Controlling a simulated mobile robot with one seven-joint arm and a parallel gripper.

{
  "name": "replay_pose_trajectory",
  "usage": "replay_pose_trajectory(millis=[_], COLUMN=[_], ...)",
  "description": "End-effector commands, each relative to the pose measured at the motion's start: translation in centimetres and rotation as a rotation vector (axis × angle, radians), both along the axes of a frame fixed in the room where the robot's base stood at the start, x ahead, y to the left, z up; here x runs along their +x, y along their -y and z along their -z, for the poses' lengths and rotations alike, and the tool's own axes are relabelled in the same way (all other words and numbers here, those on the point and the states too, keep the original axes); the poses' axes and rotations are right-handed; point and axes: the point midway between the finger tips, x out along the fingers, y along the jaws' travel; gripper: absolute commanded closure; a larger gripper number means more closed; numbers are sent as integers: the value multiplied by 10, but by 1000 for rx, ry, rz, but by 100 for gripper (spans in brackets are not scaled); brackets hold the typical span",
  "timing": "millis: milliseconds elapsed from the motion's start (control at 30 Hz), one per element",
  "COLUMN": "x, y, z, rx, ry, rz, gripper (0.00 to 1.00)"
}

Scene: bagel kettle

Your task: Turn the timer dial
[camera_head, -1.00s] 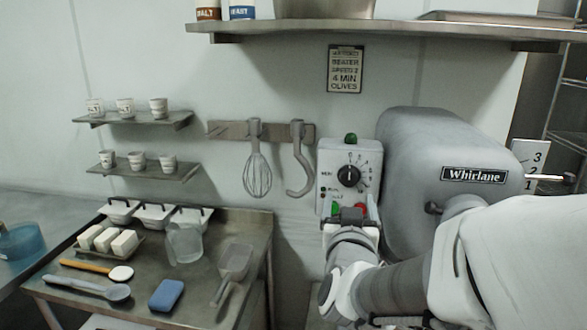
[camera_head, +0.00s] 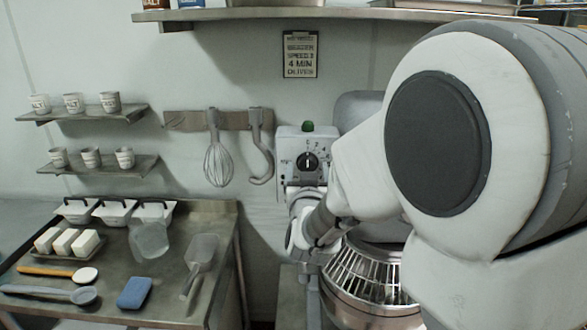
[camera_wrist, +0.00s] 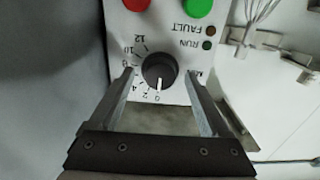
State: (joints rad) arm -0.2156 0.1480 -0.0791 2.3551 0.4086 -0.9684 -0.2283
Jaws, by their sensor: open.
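The timer dial (camera_wrist: 160,71) is a black round knob with a white pointer, on a pale control panel with a number scale. In the wrist view, upside down, its pointer is at 0. The dial also shows in the head view (camera_head: 307,161), pointer up. My gripper (camera_wrist: 159,75) is open, one finger to each side of the dial, with gaps between. I cannot tell whether the tips reach as deep as the knob. In the head view my arm hides the panel's lower part.
A red button (camera_wrist: 137,4) and a green button (camera_wrist: 197,7) sit close beyond the dial, with RUN and FAULT lamps beside them. A whisk (camera_head: 217,160) and a hook (camera_head: 261,150) hang left of the panel. A wire bowl guard (camera_head: 370,268) is below my arm.

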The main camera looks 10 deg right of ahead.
Motion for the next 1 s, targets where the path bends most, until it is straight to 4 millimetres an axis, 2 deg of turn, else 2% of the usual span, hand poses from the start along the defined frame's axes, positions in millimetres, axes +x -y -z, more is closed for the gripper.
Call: replay_pose_trajectory(millis=[33,67,467,767,1000], x=[0,0,0,0,0], y=[0,0,0,0,0], z=[0,0,0,2,5], rx=[0,0,0,32,156], ry=[0,0,0,8,36], rz=[0,0,0,0,-1], gripper=[23,28,100,100,100])
